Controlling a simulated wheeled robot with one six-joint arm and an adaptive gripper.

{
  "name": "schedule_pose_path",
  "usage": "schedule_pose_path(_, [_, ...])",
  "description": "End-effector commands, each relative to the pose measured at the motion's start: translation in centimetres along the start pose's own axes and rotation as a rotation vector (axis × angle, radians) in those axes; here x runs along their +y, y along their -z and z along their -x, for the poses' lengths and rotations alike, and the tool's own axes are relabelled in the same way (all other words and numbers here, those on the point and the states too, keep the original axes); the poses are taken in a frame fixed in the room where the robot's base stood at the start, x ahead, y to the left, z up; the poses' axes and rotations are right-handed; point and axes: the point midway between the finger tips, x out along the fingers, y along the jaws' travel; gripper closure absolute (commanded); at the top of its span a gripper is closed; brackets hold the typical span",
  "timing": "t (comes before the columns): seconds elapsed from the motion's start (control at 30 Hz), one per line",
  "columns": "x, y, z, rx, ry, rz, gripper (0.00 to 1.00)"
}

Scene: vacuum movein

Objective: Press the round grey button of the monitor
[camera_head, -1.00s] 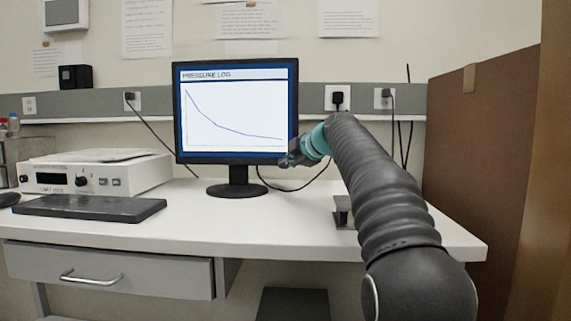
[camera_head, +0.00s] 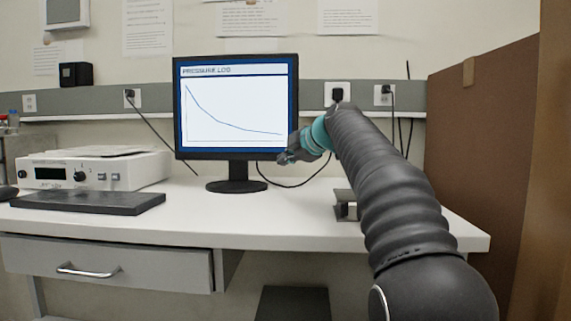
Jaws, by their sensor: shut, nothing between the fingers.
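The monitor (camera_head: 235,110) stands upright on the desk with its screen lit, showing a "Pressure Log" curve. Its black stand (camera_head: 237,180) rests on the white desk top. My gripper (camera_head: 284,159) is shut and empty at the lower right corner of the monitor. It overlaps the bezel there, and I cannot tell whether it touches. The round grey button cannot be made out; the gripper covers part of that corner.
A white instrument (camera_head: 95,170) and a dark keyboard (camera_head: 88,203) are on the left of the desk (camera_head: 250,220). A small metal block (camera_head: 345,205) sits beneath my arm. A brown box (camera_head: 475,170) stands at the right. The desk's middle front is clear.

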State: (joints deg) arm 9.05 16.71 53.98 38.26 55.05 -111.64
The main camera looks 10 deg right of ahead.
Motion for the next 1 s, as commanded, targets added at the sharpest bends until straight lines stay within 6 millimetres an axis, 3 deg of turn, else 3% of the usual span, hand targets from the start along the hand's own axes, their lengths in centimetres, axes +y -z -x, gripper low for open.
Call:
schedule_pose_path(0.47, [-2.1, 1.8, 2.5, 0.000, 0.000, -0.001, 1.00])
schedule_pose_path(1.0, [-2.0, 1.9, 2.7, 0.000, 0.000, -0.001, 1.00])
